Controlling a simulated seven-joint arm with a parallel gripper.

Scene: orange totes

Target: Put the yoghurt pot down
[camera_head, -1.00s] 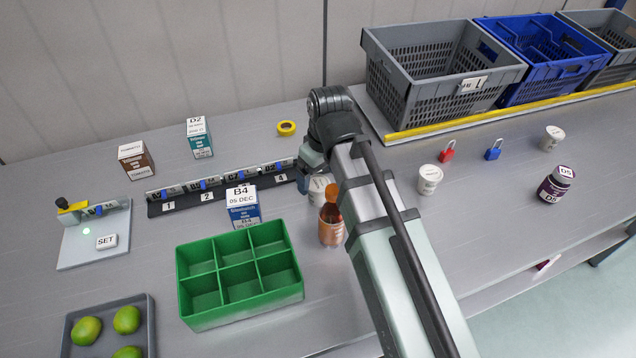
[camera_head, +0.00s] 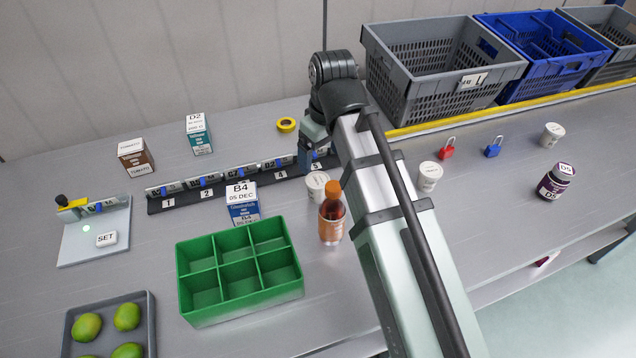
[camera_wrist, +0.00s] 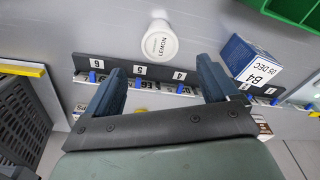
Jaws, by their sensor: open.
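My gripper (camera_head: 308,158) is behind the pot, over the rack near places 4 and 5. In the wrist view my gripper (camera_wrist: 162,72) is open, with nothing between its fingers, and the pot is beyond the fingertips. Two similar white pots stand farther right, a near one (camera_head: 429,177) and a far one (camera_head: 552,136).
The green divided tray (camera_head: 240,312) and the blue B4 box (camera_head: 243,205) are left of the pot. The black rack (camera_head: 230,186) runs behind. Grey and blue crates (camera_head: 445,95) stand at the back right.

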